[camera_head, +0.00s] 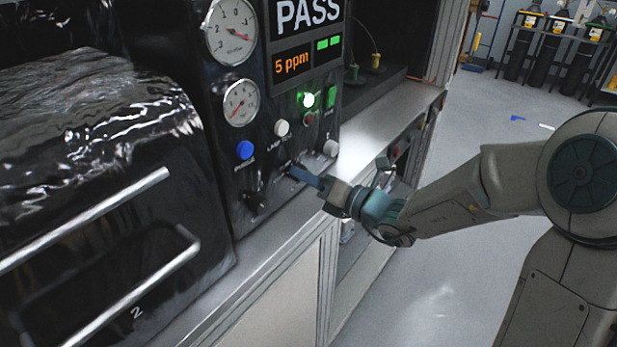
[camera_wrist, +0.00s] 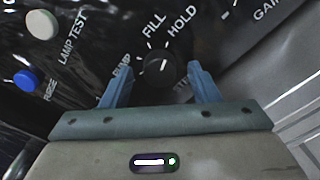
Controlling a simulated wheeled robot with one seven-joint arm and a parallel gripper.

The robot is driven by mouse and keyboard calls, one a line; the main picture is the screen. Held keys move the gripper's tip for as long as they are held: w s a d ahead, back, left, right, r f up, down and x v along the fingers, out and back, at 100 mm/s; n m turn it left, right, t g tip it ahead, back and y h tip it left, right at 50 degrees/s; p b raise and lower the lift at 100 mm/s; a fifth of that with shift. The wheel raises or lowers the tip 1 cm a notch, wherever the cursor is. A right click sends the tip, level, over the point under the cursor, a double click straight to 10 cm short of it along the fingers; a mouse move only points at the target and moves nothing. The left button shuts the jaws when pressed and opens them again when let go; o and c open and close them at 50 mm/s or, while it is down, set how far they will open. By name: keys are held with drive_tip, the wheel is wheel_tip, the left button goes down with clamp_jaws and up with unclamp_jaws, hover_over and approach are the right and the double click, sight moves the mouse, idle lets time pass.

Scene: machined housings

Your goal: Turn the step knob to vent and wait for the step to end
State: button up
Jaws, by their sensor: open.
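The step knob (camera_wrist: 160,71) is a small round black knob with a white pointer mark, in the wrist view. Labels PUMP, FILL and HOLD are readable around it; no VENT label is readable. The mark points to the upper side, near FILL and HOLD; I cannot tell exactly which. My gripper (camera_wrist: 157,78) is open, its blue fingers on either side of the knob; contact is not clear. In the head view my gripper (camera_head: 303,176) is at the panel's lower edge and hides the knob. The display (camera_head: 304,40) reads PASS and 5 ppm.
A green lamp (camera_head: 308,100) glows below the display. A chamber door with metal handles (camera_head: 90,220) stands left. The floor right is open.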

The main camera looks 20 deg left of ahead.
drive_tip(key=shift+a, duration=0.2)
drive_tip(key=c, duration=1)
drive_tip(key=shift+o, duration=0.2)
